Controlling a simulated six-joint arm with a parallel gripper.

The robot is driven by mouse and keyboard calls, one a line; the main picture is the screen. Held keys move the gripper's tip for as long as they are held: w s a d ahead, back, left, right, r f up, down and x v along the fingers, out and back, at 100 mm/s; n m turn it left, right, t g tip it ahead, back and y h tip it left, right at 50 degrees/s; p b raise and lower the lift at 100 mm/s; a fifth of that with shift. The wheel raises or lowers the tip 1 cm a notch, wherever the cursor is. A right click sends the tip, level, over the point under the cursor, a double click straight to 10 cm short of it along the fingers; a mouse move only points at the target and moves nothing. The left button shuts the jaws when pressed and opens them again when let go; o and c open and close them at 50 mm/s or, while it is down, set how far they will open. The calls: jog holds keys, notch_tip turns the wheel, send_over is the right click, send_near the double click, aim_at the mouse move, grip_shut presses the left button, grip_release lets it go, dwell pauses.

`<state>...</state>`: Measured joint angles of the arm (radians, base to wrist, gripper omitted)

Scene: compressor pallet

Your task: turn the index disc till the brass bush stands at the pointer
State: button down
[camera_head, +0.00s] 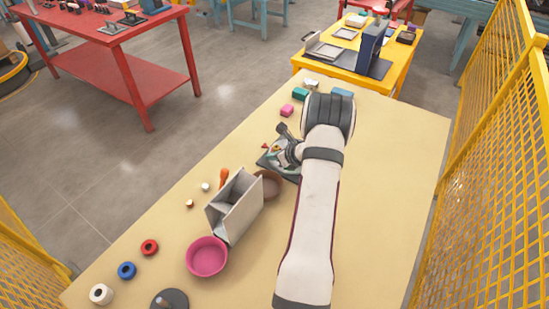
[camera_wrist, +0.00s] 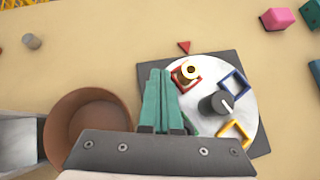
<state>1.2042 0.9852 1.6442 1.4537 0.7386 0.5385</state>
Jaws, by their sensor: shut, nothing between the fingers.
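The pale round index disc (camera_wrist: 207,130) sits on a dark square base (camera_wrist: 150,68), with a dark knob (camera_wrist: 215,103) bearing a white mark. The brass bush (camera_wrist: 189,70) stands in a red square frame on the disc, just inside the red pointer (camera_wrist: 184,46) and roughly in line with it. Blue (camera_wrist: 235,82) and yellow (camera_wrist: 235,132) frames on the disc look empty; a green one is partly hidden by my gripper. My gripper (camera_wrist: 160,72) is shut and empty, its green fingers over the disc's left side. In the head view, my arm partly hides the base (camera_head: 290,176).
A brown bowl (camera_wrist: 90,115) stands close left of my gripper, beside a grey box (camera_head: 236,207). A pink bowl (camera_head: 207,257) is nearer the front. Pink (camera_wrist: 277,19) and green (camera_wrist: 311,12) blocks lie beyond the disc. The table right of my arm is clear.

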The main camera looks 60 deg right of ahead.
jog(key=shift+w+d, duration=0.1)
jog(key=shift+w, duration=0.2)
jog(key=shift+w+d+m+h, duration=0.3)
jog(key=shift+m+h, duration=0.3)
jog(key=shift+m, duration=0.2)
jog(key=shift+w+d, duration=0.25)
jog(key=shift+w, duration=0.05)
dwell(0.8)
